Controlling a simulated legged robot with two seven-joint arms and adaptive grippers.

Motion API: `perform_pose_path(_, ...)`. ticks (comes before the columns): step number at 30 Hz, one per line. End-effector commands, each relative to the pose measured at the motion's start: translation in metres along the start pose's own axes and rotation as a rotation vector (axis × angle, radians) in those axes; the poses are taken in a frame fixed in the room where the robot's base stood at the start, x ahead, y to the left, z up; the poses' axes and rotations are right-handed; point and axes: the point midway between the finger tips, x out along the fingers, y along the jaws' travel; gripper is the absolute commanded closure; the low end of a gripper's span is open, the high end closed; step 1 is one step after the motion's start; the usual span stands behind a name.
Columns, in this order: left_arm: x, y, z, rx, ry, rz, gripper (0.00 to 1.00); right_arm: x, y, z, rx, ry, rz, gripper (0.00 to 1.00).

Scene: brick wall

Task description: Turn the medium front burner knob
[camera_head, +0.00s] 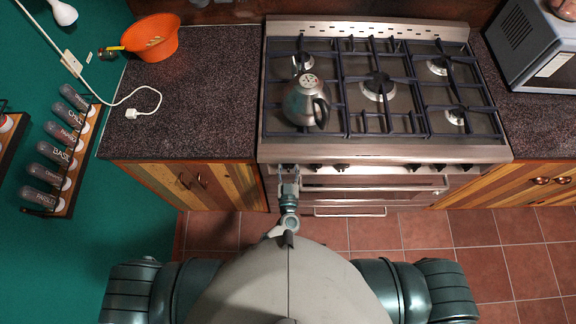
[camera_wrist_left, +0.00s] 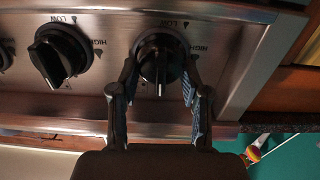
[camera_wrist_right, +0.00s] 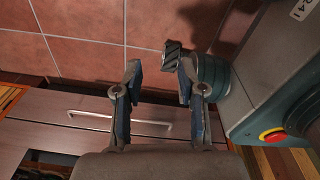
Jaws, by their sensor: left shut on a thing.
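In the left wrist view, a round black burner knob (camera_wrist_left: 160,62) with a raised grip bar sits on the steel stove panel. My left gripper (camera_wrist_left: 159,75) has one finger on each side of this knob and is shut on it. A second black knob (camera_wrist_left: 60,55) stands to the left in that view. In the head view my left gripper (camera_head: 289,172) is at the left end of the panel and hides the knob it holds. Other knobs (camera_head: 342,167) run along the panel to the right. My right gripper (camera_wrist_right: 160,78) is open and empty in its own wrist view.
A metal kettle (camera_head: 303,104) stands on the left of the stove top (camera_head: 400,147). The oven handle (camera_head: 375,190) juts out below the knobs. A microwave (camera_head: 535,45) stands at the right.

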Motion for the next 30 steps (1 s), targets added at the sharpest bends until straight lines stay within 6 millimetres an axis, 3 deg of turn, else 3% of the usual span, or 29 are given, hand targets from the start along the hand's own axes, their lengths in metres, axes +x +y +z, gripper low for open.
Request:
perform_pose_path(8, -0.001, -0.003, 0.001, -0.137, -0.004, -0.004, 0.89, -0.002, -0.023, -0.007, 0.005, 0.009, -0.027, 0.60)
perform_pose_path(30, -0.001, -0.011, 0.009, -0.825, -0.004, -0.006, 0.89, 0.007, -0.013, -0.002, 0.002, 0.004, -0.015, 0.60)
